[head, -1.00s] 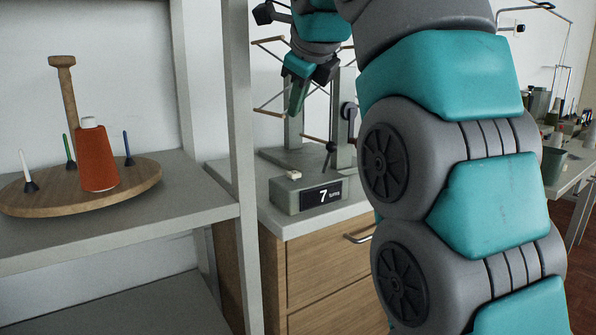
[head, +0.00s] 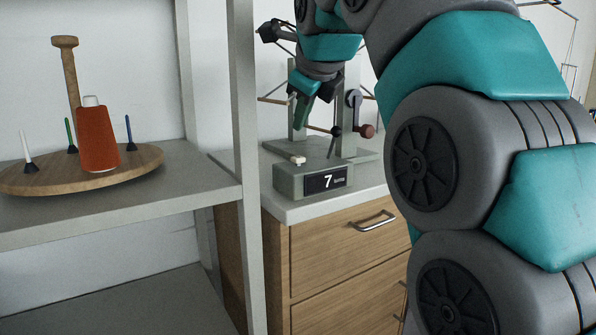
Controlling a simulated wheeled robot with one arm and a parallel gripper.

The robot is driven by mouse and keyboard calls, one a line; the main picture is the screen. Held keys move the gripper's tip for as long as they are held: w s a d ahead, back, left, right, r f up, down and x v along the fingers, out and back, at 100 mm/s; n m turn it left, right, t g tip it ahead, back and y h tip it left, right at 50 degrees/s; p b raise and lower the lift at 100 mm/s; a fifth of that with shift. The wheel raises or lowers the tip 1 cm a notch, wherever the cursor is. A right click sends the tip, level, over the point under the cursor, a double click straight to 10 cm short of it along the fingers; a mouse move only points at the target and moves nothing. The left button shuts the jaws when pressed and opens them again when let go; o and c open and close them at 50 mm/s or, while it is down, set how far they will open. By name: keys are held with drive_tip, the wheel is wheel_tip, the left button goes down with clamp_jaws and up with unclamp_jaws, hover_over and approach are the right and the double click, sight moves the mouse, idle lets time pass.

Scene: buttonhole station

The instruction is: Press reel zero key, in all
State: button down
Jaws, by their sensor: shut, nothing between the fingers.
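The reel counter box (head: 291,184) is grey-green and stands at the front edge of the cabinet top. Its dark display (head: 326,181) reads 7 with small letters after it. A small pale key (head: 298,160) sits on top of the box, toward its left. My gripper (head: 301,126) is shut and empty, pointing down above the key. A clear gap shows between the fingertips and the key. The reel stand (head: 353,128) with its wooden-tipped arms is behind my gripper and partly hidden by my arm.
A grey shelf (head: 90,211) on the left holds a round wooden thread stand (head: 150,158) with an orange cone (head: 97,140). A shelf post (head: 245,150) stands close left of the box. The wooden cabinet (head: 340,265) has drawers with metal handles.

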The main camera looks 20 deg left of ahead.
drive_tip(key=shift+f+b, duration=0.9)
drive_tip(key=shift+f, duration=0.8)
drive_tip(key=shift+f, duration=0.1)
idle(0.7)
drive_tip(key=shift+f+b, duration=0.3)
drive_tip(key=shift+f+b, duration=0.3)
drive_tip(key=shift+f, duration=0.2)
idle(0.8)
drive_tip(key=shift+r, duration=0.1)
drive_tip(key=shift+r+p, duration=0.8)
drive_tip(key=shift+p, duration=0.05)
drive_tip(key=shift+r, duration=0.15)
wheel_tip(320, 180, up, 5)
drive_tip(key=p, duration=0.4)
